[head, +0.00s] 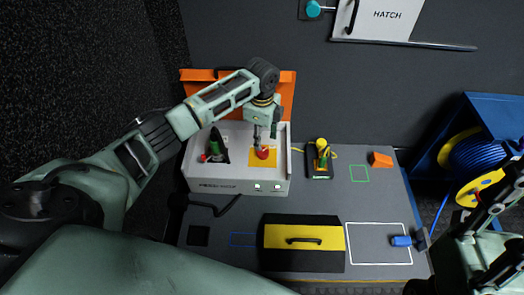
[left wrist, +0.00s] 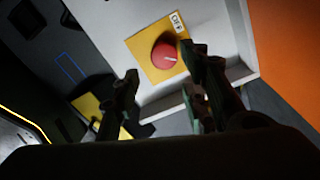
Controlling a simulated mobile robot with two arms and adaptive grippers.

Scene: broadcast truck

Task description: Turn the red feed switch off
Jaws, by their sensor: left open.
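The red feed switch (head: 262,152) is a round knob on a yellow plate (head: 258,162), on the white panel box (head: 238,187). In the left wrist view the red knob (left wrist: 164,55) has a pale pointer mark on its lower right part. An OFF label (left wrist: 177,21) sits at the plate's corner. My left gripper (head: 265,139) is right above the knob. In the wrist view its fingers (left wrist: 160,85) are apart with nothing between them, and I see no contact with the knob. My right gripper (head: 497,200) is at the right edge, partly cut off; its jaw state is unclear.
A green switch (head: 214,146) and a small red part (head: 203,158) are left on the box. A black and yellow toolbox (head: 303,262) stands in front.

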